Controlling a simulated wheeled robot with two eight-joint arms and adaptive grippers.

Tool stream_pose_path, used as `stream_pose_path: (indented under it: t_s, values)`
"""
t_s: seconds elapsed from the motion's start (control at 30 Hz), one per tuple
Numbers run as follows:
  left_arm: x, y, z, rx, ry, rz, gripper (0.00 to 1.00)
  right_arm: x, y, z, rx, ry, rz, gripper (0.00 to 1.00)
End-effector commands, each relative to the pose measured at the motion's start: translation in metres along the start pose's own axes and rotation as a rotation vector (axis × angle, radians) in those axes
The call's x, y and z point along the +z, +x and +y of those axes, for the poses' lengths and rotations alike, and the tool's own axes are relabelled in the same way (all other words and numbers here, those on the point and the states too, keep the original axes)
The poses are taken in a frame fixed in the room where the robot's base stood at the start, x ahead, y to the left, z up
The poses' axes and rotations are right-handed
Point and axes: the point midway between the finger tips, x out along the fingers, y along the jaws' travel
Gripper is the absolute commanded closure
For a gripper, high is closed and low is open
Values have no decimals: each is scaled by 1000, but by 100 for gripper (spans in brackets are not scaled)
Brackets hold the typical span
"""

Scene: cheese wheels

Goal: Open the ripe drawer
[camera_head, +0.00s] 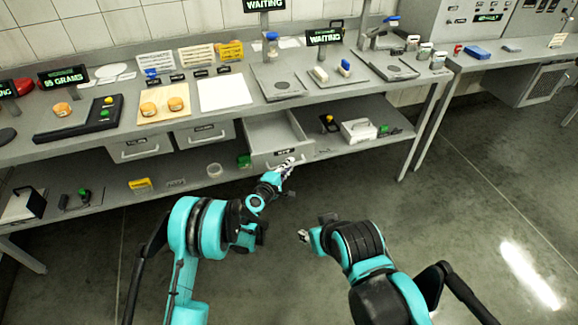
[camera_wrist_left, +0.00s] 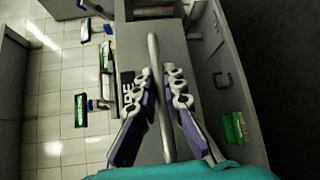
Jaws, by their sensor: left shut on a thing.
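The right-hand drawer (camera_head: 275,128) under the bench stands pulled out, and its empty-looking inside shows from above. A small label sits on its front, too small to read surely. My left gripper (camera_head: 287,166) is at the front of this drawer. In the left wrist view its fingers (camera_wrist_left: 164,95) are closed around the drawer's grey bar handle (camera_wrist_left: 153,50), with the drawer front (camera_wrist_left: 135,62) beyond. My right gripper (camera_head: 305,235) hangs low over the floor, away from the bench; its fingers are too small and dark to judge.
Two other drawers, left (camera_head: 139,148) and middle (camera_head: 204,134), are closed. The bench top (camera_head: 130,88) holds cheese wheels (camera_head: 148,109), a black scale and signs. The lower shelf (camera_head: 115,205) holds small items and a green block (camera_head: 244,161). The floor in front is clear.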

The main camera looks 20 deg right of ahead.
Motion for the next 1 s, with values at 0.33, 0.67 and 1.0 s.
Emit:
stream_pose_path:
  t_s: [0.33,0.67,1.0]
  values:
    - [-1,0,0,0,0,1,69,0,0,0,0,0,0,60]
    - [-1,-13,0,0,-1,2,69,0,0,0,0,0,0,60]
    - [-1,-67,0,0,-1,2,69,0,0,0,0,0,0,60]
